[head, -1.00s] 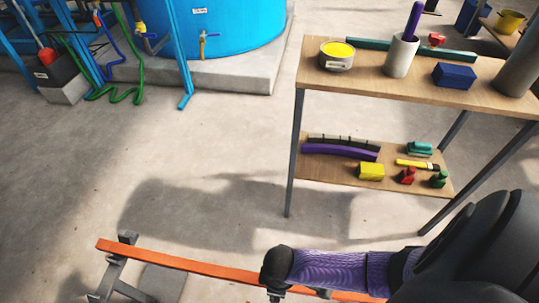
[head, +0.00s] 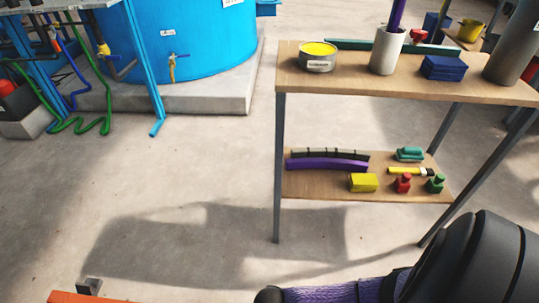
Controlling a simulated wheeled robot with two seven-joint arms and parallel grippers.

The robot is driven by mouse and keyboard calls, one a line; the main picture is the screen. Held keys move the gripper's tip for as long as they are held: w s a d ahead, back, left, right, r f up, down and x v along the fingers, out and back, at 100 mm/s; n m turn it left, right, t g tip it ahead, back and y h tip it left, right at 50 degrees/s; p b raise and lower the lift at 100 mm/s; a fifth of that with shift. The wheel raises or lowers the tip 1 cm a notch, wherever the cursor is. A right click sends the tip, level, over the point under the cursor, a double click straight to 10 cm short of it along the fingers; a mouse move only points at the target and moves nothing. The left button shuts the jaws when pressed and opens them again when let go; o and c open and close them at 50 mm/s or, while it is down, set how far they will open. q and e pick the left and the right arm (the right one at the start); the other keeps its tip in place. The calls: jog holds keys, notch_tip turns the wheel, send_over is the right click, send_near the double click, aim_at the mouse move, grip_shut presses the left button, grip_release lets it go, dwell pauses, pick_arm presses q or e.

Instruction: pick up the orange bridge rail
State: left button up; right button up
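The orange bridge rail (head: 80,298) shows only as a short strip at the bottom left edge of the head view. The rest of it is below the frame. A grey bracket end (head: 89,285) stands up just behind it. My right arm, black and purple, comes in at the bottom right. Its gripper is below the frame, so its position relative to the rail is hidden. My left gripper is not in view.
A wooden two-level shelf table (head: 430,90) with grey legs stands right of centre and holds several small items. A blue tank (head: 190,55) stands on a concrete plinth (head: 225,95) at the back left, with green and blue hoses beside it. The floor between is clear.

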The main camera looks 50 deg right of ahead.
grip_shut()
dwell(0.4)
dwell(0.8)
